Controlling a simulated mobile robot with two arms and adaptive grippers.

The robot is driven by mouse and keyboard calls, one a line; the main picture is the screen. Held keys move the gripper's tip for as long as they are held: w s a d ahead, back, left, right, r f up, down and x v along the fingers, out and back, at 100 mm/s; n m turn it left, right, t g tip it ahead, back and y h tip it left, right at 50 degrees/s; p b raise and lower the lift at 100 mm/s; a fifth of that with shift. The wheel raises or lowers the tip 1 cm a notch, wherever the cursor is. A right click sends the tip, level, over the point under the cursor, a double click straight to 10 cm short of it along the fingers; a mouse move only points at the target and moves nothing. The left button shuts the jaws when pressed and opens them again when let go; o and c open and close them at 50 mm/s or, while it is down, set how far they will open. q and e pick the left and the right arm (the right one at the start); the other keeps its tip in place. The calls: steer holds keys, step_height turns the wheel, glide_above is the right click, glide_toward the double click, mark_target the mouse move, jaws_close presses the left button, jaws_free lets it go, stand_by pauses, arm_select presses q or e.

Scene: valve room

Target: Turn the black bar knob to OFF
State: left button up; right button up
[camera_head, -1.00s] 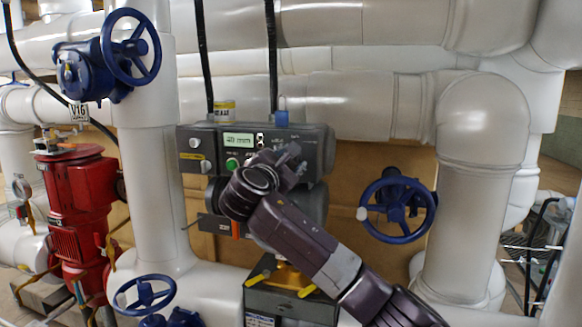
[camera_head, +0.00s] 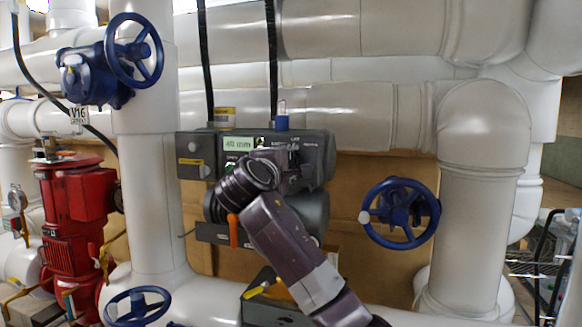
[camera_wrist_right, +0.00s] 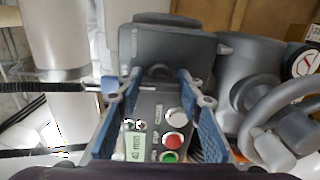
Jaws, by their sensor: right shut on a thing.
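The dark grey control box (camera_head: 320,150) is fixed in front of the pipes in the head view. My right gripper (camera_head: 289,154) is at the right part of its front face. In the right wrist view my right gripper (camera_wrist_right: 158,76) has its blue-padded fingers on either side of a dark knob (camera_wrist_right: 158,72) and is shut on it. The knob is largely shadowed there, so I cannot read its OFF mark or exact angle. In the head view my gripper hides it. My left gripper is not in view.
The box has a lit display (camera_head: 237,144), and red (camera_wrist_right: 173,141) and green (camera_wrist_right: 169,157) buttons lie close to my fingers. A blue handwheel (camera_head: 400,213) stands to the right. A red pump (camera_head: 75,215) and another blue handwheel (camera_head: 134,50) are at the left.

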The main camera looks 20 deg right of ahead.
steer(key=shift+f+m, duration=0.1)
steer(key=shift+m, duration=0.2)
steer(key=o, duration=1.2)
steer(key=shift+c, duration=0.2)
steer(key=v, duration=1.2)
